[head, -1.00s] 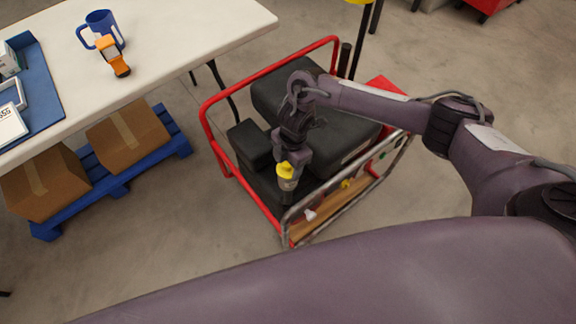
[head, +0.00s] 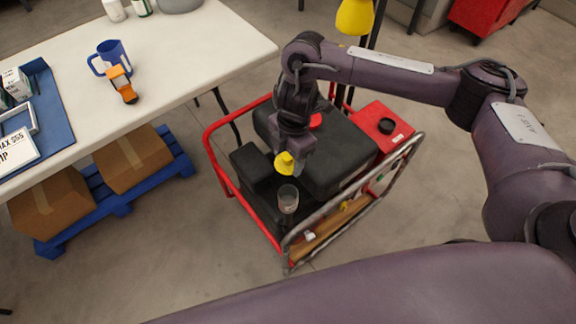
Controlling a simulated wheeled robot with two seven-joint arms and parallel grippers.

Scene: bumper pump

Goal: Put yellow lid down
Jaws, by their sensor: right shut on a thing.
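The yellow lid (head: 284,163) is in the jaws of my right gripper (head: 287,156), tilted. The gripper is shut on it and holds it above the red-framed machine (head: 333,147). A clear cup-like filter bowl (head: 288,197) stands on the machine just below the lid, with its top uncovered; a gap shows between the two. My left gripper is not in view.
A white table (head: 190,60) at the left holds a blue mug (head: 110,55), an orange toy-like object (head: 122,84) and a blue tray (head: 55,125). Cardboard boxes (head: 132,158) sit on a blue pallet (head: 105,205) beneath. Grey floor is clear around the machine.

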